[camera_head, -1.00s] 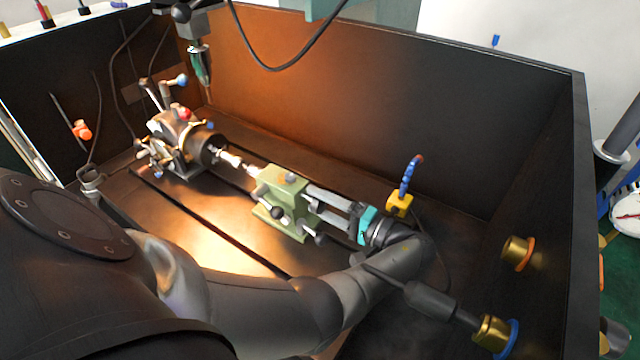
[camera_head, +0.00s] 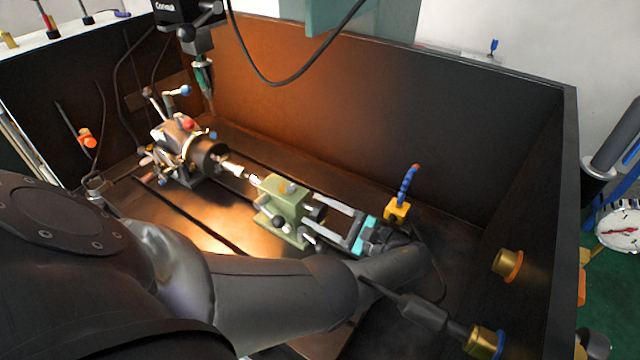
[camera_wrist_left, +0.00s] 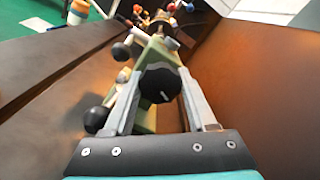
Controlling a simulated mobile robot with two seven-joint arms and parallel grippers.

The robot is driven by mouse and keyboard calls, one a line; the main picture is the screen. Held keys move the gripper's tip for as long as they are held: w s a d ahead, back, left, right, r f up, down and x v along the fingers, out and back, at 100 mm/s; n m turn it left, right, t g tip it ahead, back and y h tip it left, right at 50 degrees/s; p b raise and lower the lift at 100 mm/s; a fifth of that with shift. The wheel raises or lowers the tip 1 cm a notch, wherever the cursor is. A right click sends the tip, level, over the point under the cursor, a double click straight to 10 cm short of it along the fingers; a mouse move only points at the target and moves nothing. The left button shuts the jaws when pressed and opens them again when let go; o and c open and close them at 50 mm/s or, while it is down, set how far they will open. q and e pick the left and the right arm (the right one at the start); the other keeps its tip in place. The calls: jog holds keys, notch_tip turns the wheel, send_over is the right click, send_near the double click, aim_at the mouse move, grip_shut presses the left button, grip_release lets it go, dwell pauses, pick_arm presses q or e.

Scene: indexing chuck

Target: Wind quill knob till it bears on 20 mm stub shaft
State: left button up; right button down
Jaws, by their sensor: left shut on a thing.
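The green tailstock (camera_head: 284,208) stands on the bed, with levers on its near side. Its black quill knob (camera_head: 318,211) faces my left gripper (camera_head: 320,216) and also shows in the left wrist view (camera_wrist_left: 159,83). My left gripper's two grey fingers lie on either side of the knob and are shut on it. The shiny stub shaft (camera_head: 236,169) sits between the dark chuck (camera_head: 207,152) of the indexing head (camera_head: 180,145) and the tailstock. Whether the quill's tip touches the shaft is too small to tell. My right gripper is out of view.
A yellow block with a blue jointed hose (camera_head: 397,211) stands just behind my left wrist. Dark enclosure walls (camera_head: 400,110) close in the back and right. A tool head (camera_head: 203,75) hangs above the chuck. Brass fittings (camera_head: 507,264) stick out at the right wall.

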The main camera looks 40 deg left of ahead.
pick_arm(q)
jog(key=m, duration=0.6)
jog(key=shift+m+p, duration=0.3)
jog(key=shift+p, duration=0.05)
jog(key=m, duration=0.3)
jog(key=shift+m, duration=0.3)
jog(key=shift+s+f+m, duration=0.1)
jog(key=shift+m, duration=1.2)
jog(key=o, duration=1.4)
